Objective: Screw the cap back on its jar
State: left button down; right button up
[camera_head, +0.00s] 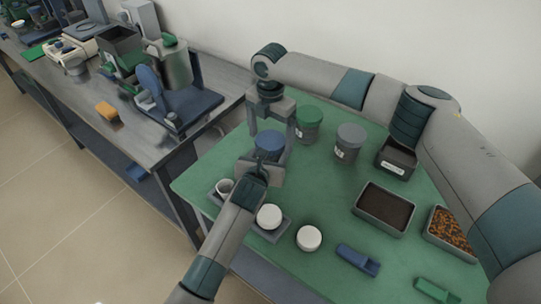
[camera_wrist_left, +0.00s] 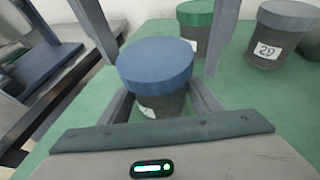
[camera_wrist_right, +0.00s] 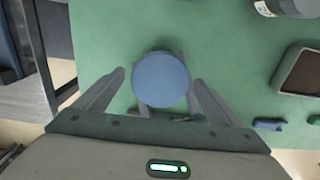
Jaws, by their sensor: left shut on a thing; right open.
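A dark jar (camera_wrist_left: 155,105) with a partly visible white label stands upright in the left wrist view, with a blue cap (camera_wrist_left: 156,64) on its top. Whether the cap is threaded tight cannot be told. The cap also shows in the head view (camera_head: 269,141) and from above in the right wrist view (camera_wrist_right: 161,80). My left gripper (camera_wrist_left: 160,108) is shut on the jar body below the cap. My right gripper (camera_wrist_right: 160,88) points down from above, open, its fingers on either side of the cap with gaps between.
Jars with a green cap (camera_head: 309,118) and a grey cap (camera_head: 350,136) stand behind on the green mat (camera_head: 325,190). White round lids (camera_head: 308,238), a dark-filled tray (camera_head: 384,208), a tray of orange-brown bits (camera_head: 452,232) and a blue scoop (camera_head: 358,260) lie nearer.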

jog(key=c, duration=1.1)
jog(key=o, duration=1.2)
jog(key=shift+r, duration=2.25)
jog(key=shift+c, duration=0.5)
jog(key=shift+r, duration=1.75)
